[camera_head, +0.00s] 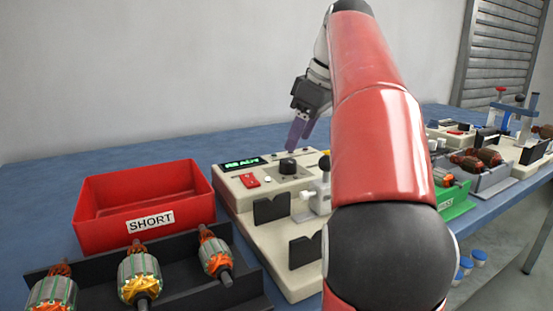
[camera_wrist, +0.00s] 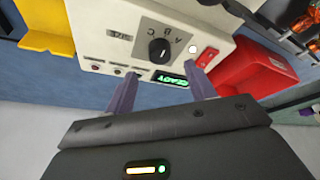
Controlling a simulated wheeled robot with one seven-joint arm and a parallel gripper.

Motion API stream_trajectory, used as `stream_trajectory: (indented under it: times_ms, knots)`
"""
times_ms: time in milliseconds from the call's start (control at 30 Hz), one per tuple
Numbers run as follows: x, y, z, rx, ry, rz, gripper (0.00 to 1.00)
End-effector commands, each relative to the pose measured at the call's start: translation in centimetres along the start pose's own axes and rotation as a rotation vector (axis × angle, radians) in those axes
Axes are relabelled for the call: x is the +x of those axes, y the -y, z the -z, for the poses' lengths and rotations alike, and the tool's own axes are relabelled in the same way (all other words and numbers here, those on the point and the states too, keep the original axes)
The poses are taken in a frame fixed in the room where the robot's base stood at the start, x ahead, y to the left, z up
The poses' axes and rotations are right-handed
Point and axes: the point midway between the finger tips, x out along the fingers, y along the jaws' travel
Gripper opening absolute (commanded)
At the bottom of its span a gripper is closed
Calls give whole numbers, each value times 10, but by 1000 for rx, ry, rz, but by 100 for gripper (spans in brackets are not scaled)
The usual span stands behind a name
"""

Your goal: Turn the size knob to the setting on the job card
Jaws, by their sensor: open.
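The size knob (camera_wrist: 159,51) is a black round knob on a grey plate marked A, B and C in the wrist view. It also shows in the head view (camera_head: 288,166) on top of the cream tester (camera_head: 230,192). Its white pointer mark shows, but I cannot tell surely which letter it faces. A lit green display (camera_wrist: 170,79) reads READY. My gripper (camera_wrist: 163,90) is open and empty, its purple fingers spread apart, short of the knob. In the head view my gripper (camera_head: 292,148) is above and behind the knob, apart from it. No job card is legible.
A red rocker switch (camera_wrist: 207,57) sits beside the knob plate. The red SHORT bin (camera_head: 145,200) stands left of the tester. A black rack (camera_head: 180,262) holds several armatures in front. A yellow part (camera_wrist: 45,35) lies at the tester's other side. A green bin (camera_head: 455,205) is at right.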

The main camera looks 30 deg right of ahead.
Motion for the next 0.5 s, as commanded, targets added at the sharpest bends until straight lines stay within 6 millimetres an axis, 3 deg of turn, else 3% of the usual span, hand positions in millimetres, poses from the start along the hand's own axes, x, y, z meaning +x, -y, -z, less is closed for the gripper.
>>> stream_trajectory:
  times_ms: [33,200,500]
  knots:
    - [13,2,-1,-1,1,3,55]
    - [40,2,-1,0,0,2,55]
    - [61,1,0,1,0,-1,55]
